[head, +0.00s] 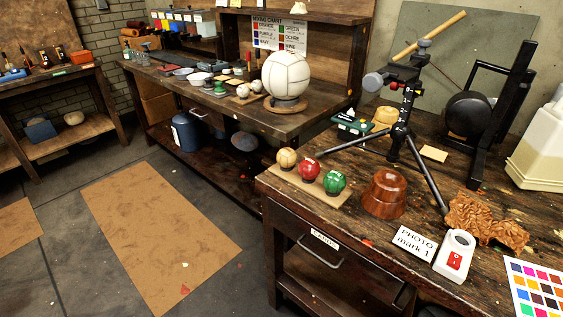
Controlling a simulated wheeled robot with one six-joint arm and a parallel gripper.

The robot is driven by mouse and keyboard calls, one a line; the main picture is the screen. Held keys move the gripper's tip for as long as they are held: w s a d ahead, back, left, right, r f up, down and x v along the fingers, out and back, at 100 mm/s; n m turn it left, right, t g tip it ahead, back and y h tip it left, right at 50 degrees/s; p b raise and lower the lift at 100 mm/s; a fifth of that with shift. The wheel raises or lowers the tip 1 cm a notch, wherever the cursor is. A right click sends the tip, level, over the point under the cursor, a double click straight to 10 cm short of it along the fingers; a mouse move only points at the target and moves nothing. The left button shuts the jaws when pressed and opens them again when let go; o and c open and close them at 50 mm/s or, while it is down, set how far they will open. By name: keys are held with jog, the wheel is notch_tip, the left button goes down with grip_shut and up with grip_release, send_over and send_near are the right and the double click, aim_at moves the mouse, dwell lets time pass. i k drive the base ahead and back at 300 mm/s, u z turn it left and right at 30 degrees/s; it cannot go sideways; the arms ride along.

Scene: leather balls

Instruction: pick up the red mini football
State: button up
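The red mini football (309,168) sits on a small wooden board (302,190) near the left front corner of the right-hand workbench. It is the middle one of three small balls in a row. A tan ball (287,157) is to its left and a green ball (335,183) to its right, each close beside it. The red ball's upper surface shows clearly, with a pale mark on it. My gripper is not in view.
On the same bench (350,230) are a brown wooden stand (385,195), a black tripod (398,130), a "PHOTO mark 1" card (414,243), a white switch box (454,254) and a colour chart (537,288). A white ball (286,75) stands on the rear bench. The floor around a brown mat (160,235) is open.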

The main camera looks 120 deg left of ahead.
aim_at(308, 168)
jog(key=u, duration=3.2)
